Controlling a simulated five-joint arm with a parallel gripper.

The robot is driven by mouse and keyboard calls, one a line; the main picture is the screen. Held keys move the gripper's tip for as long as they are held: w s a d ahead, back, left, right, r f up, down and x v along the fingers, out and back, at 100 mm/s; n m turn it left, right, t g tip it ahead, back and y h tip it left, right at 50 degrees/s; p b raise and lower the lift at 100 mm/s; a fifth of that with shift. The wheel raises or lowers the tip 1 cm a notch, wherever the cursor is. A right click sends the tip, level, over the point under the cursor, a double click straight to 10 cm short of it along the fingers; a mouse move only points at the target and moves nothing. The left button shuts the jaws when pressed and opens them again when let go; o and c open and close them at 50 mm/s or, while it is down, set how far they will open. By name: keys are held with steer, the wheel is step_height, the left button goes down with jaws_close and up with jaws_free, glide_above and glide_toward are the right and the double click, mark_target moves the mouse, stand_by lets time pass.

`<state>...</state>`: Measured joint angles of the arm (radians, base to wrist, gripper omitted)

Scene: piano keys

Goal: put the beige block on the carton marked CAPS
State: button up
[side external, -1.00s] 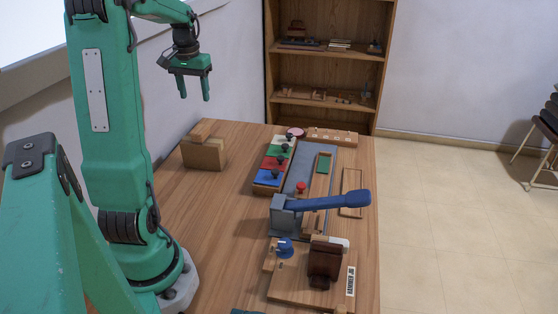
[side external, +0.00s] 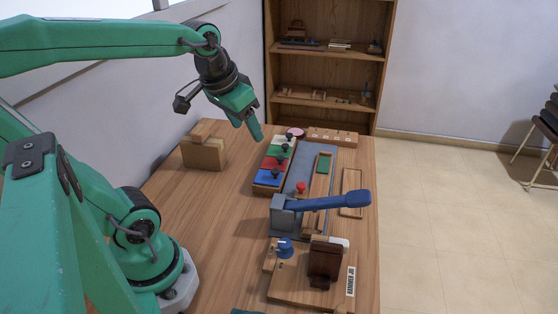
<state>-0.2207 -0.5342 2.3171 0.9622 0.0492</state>
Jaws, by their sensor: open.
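I cannot pick out a carton marked CAPS; no such lettering is legible in the side external view. No piece is clearly the beige block either. A tan wooden block-like piece (side external: 204,153) stands on the table at the left, with a smaller brown part on its upper edge. My gripper (side external: 249,129) is open and tilted down to the right. It is in the air, in the picture right of the tan piece and just above the coloured panel board (side external: 268,184). Nothing shows between its fingers.
A blue-handled lever press (side external: 330,201) stands mid-table. A jig board labelled HAMMER JIG (side external: 285,290) is at the front. A pegged wooden rack (side external: 333,137) is at the back. The table's left middle (side external: 205,215) is bare. A shelf (side external: 330,95) stands behind.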

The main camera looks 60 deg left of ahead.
steer(key=s+d+f+m+t+h, duration=0.1)
steer(key=s+d+f+m, duration=0.1)
steer(key=d, duration=0.4)
steer(key=shift+s, duration=0.9)
